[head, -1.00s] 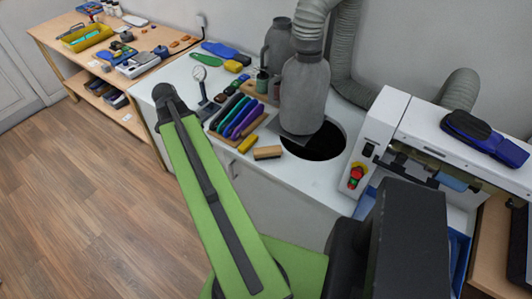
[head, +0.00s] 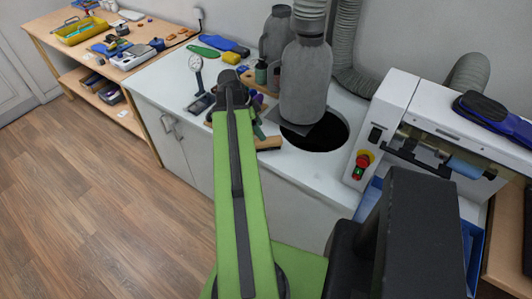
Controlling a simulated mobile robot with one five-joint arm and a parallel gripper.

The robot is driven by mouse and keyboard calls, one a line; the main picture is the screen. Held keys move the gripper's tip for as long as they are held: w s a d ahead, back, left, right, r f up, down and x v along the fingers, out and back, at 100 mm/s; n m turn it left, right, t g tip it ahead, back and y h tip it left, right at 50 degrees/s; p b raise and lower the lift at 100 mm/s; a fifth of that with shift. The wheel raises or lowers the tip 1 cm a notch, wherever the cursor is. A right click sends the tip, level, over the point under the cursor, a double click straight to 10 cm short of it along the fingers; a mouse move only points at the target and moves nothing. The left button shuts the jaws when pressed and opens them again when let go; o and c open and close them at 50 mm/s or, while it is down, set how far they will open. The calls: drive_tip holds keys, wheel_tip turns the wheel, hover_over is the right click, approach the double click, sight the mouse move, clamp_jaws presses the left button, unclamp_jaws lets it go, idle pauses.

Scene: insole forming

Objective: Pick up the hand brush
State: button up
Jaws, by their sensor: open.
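The hand brush (head: 268,143) looks like a small tan wooden block with a darker underside. It lies on the white worktop near its front edge, in front of the round black opening. My green arm passes just left of it and may cover its left end. My gripper is not visible; only the arm's green link and its dark far joint show.
A grey canister (head: 305,85) with a hose stands over the round opening (head: 318,135). A dial gauge on a stand (head: 197,75) is left of my arm. The arm mostly hides a rack of coloured pieces. A white machine (head: 425,125) stands at right.

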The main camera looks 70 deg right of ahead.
sight(268, 139)
drive_tip(key=b+x, duration=0.2)
drive_tip(key=x, duration=0.2)
drive_tip(key=shift+w, duration=0.1)
drive_tip(key=b+x, duration=0.5)
drive_tip(key=shift+d+f, duration=0.1)
drive_tip(key=shift+d, duration=0.2)
drive_tip(key=shift+r, duration=0.2)
drive_tip(key=shift+f, duration=0.25)
clamp_jaws()
